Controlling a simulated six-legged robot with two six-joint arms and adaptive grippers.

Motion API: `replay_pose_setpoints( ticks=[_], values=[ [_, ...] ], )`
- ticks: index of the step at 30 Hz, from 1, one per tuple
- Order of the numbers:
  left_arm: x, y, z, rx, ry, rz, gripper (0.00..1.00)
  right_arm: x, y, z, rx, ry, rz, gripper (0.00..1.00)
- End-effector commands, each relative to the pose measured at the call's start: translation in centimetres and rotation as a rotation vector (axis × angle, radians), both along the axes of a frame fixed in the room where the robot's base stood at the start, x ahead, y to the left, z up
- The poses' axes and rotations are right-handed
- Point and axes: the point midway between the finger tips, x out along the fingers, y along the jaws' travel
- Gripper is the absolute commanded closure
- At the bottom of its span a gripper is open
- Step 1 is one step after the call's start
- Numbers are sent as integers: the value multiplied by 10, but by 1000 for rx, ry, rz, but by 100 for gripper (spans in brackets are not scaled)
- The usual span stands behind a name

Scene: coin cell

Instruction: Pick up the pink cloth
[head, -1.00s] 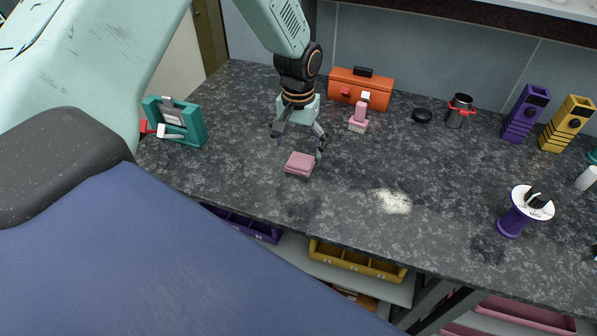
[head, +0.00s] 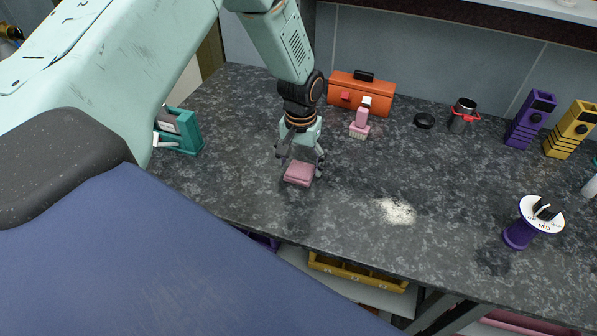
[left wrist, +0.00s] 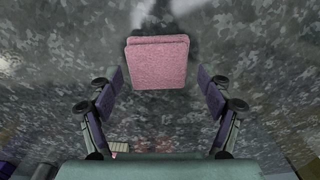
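The pink cloth (head: 299,174) is a small folded square lying on the dark speckled worktop near its front edge. It also shows in the left wrist view (left wrist: 157,62), upper middle. My left gripper (head: 301,163) is just above and behind the cloth, pointing down. In the left wrist view its two fingers (left wrist: 160,78) are spread, one to each side of the cloth's near part, with a gap on both sides. It holds nothing. My right gripper is in neither view.
Behind the gripper stand a pink brush (head: 361,122) and an orange toolbox (head: 360,95).

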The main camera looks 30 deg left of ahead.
Motion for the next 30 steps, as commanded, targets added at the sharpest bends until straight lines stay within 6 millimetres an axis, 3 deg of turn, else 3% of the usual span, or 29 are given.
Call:
replay_pose_setpoints(
  ticks=[11, 19, 23, 30],
  values=[
    [2, 2, 0, 0, 0, 0, 57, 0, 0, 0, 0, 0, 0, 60],
    [2, 2, 2, 0, 1, 0, 58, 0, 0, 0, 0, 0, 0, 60],
    [3, 2, 20, -1, -2, 0, 58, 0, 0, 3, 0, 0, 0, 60],
    [3, 2, 68, 0, -3, 0, 58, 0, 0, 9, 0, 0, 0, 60]
  ],
)
